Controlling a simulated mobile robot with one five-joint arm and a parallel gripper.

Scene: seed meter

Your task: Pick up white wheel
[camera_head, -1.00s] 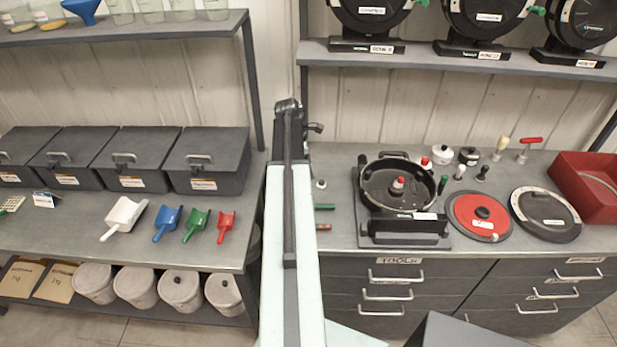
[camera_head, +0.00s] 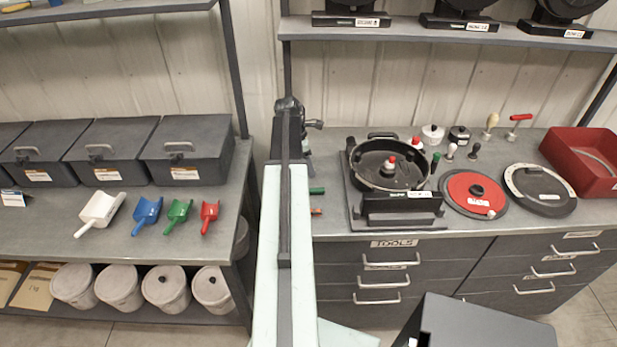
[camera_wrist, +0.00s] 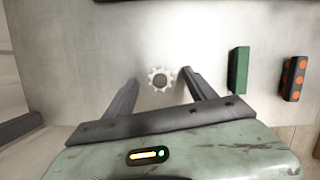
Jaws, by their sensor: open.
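The white wheel (camera_wrist: 160,78) is a small toothed ring with a dark centre hole, lying on the grey metal bench. In the wrist view my gripper (camera_wrist: 161,83) is open, with one finger to each side of the wheel and the wheel near the level of the fingertips. The fingers look apart from it, and their height above the bench is hard to tell. In the head view I cannot make out the wheel; my arm covers that part of the bench.
To the wheel's right lie a green block (camera_wrist: 239,70) and a dark block with orange spots (camera_wrist: 293,78). Further right on the bench (camera_head: 330,226) stand a black round housing (camera_head: 360,180) and a red disc (camera_head: 460,192). The bench left of the wheel looks bare.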

